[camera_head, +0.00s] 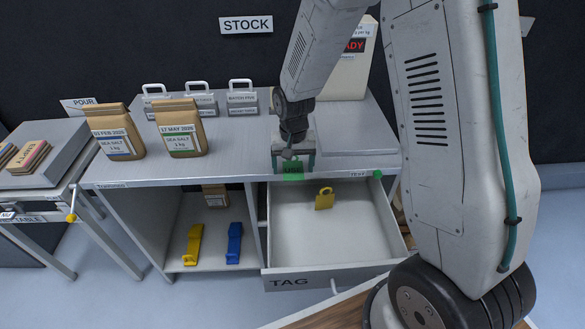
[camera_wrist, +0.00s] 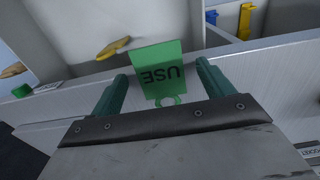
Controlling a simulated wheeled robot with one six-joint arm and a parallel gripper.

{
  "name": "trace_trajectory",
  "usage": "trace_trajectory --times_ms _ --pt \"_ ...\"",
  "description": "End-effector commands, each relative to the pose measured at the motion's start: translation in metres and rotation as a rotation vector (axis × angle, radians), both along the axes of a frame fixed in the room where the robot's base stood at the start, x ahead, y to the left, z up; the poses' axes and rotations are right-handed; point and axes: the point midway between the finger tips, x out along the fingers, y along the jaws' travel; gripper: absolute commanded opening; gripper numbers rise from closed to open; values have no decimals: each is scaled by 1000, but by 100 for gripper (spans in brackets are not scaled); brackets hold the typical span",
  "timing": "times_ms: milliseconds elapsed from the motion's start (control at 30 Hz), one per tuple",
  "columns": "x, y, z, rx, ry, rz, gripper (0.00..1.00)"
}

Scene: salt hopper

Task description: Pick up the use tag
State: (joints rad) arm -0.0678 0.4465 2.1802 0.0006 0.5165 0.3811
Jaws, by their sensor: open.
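The use tag is a green plate marked USE (camera_head: 293,171), at the front edge of the bench top, above the open drawer. In the wrist view the tag (camera_wrist: 158,58) appears upside down, with a small loop toward my gripper. My gripper (camera_wrist: 162,74) is open, with one teal finger on each side of the tag and visible gaps between. In the head view my gripper (camera_head: 293,159) is over the bench edge at the tag and hides part of it.
The open drawer (camera_head: 290,245) marked TAG holds a yellow tag (camera_head: 324,198). A small green piece (camera_head: 377,174) is at the bench edge to the right. Two salt bags (camera_head: 181,128) and several handled grey blocks stand left. Yellow and blue pieces (camera_head: 234,243) lie on the lower shelf.

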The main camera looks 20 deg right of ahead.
Motion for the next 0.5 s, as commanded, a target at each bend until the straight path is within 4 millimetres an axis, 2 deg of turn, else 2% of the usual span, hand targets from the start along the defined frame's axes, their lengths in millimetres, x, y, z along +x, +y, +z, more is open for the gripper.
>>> trace_trajectory --times_ms 333,500 --pt "0 0 -1 0 0 0 80" --pt "0 0 -1 0 0 0 33"
